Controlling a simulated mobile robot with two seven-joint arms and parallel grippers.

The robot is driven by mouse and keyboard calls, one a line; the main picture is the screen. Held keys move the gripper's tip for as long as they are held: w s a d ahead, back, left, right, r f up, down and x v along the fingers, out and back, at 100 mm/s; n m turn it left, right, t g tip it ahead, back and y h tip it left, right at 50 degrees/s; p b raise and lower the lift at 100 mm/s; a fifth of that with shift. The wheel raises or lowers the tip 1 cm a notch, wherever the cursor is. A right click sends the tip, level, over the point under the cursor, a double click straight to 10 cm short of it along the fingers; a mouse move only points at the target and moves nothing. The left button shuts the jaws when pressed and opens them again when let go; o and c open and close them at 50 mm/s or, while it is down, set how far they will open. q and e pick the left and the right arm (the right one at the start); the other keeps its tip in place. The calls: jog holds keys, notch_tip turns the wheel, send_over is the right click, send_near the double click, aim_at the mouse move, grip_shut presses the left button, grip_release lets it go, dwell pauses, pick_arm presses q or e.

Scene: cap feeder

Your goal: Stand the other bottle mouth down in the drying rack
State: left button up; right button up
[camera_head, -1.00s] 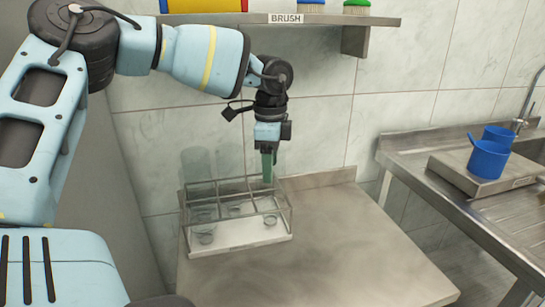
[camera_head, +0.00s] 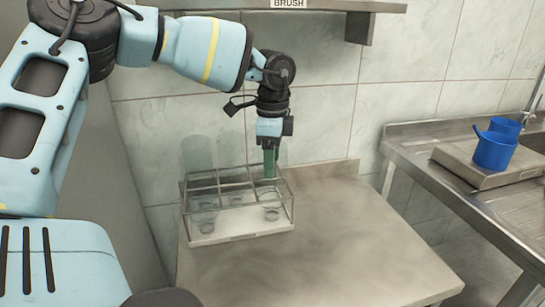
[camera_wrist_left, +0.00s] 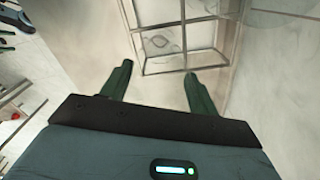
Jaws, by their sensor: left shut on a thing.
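The drying rack (camera_head: 239,236), a thin metal frame on a pale base, stands on the steel counter by the wall; it also shows in the left wrist view (camera_wrist_left: 186,67). My left gripper (camera_head: 269,174) points down over its back right compartment, its green fingers near the top bars. In the left wrist view the fingers (camera_wrist_left: 160,88) are apart, with the gripped thing hardly visible. It appears to be a clear bottle (camera_head: 271,200), its faint outline reaching down inside that compartment. Clear bottle shapes (camera_head: 197,155) stand in the left part of the rack. My right gripper is out of view.
A shelf (camera_head: 330,6) with a BRUSH label hangs above on the tiled wall. The counter (camera_head: 330,240) right of the rack is bare. At the right, blue cups (camera_head: 493,152) stand on a raised tray beside a steel sink.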

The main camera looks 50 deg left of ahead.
pick_arm(q)
jog(key=shift+f, duration=0.15)
jog(key=o, duration=1.4)
notch_tip(320, 180, up, 8)
jog(key=shift+f, duration=0.1)
